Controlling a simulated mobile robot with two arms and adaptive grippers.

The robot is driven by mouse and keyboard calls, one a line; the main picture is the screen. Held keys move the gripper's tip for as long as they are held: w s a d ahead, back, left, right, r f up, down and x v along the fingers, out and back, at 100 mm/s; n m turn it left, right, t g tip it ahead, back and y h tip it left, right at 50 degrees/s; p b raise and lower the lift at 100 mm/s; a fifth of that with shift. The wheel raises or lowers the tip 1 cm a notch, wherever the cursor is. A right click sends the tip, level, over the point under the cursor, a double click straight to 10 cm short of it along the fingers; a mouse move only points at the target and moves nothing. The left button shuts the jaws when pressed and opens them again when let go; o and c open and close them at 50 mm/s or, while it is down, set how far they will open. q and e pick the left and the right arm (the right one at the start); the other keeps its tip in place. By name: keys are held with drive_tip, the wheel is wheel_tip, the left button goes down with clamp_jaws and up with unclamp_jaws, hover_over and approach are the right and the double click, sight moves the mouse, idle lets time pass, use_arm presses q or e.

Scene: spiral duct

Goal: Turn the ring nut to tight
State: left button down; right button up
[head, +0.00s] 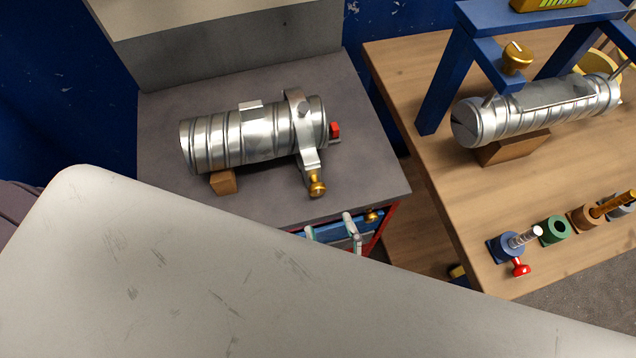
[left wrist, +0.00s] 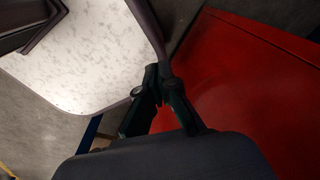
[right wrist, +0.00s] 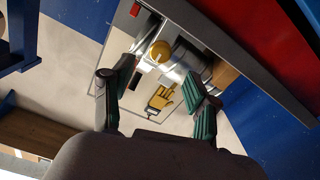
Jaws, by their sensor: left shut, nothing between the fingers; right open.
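A silver spiral duct (head: 225,140) lies on a grey bench top, with a metal clamp band (head: 306,140) around its right part. A brass nut (head: 317,186) sits at the clamp's front end; I take it as the ring nut. In the right wrist view a round brass piece (right wrist: 160,51) shows beside the duct (right wrist: 187,58). My right gripper (head: 332,231) is open at the bench's front edge, below the nut and apart from it. Its green-padded fingers also show in the right wrist view (right wrist: 160,98). My left gripper (left wrist: 155,98) is shut and empty, away from the duct.
A wooden block (head: 223,182) is under the duct. A red piece (head: 335,130) is at its right end. A wooden table (head: 425,165) at right holds a second duct (head: 535,108) under a blue frame (head: 445,85). A pale surface (head: 180,270) fills the lower left foreground.

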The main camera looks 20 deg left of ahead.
sight(318, 193)
drive_tip(key=x, duration=0.8)
drive_tip(key=shift+w+a+p, duration=0.1)
drive_tip(key=shift+a+p, duration=0.05)
drive_tip(key=shift+p, duration=0.25)
drive_tip(key=shift+c, duration=0.3)
clamp_jaws()
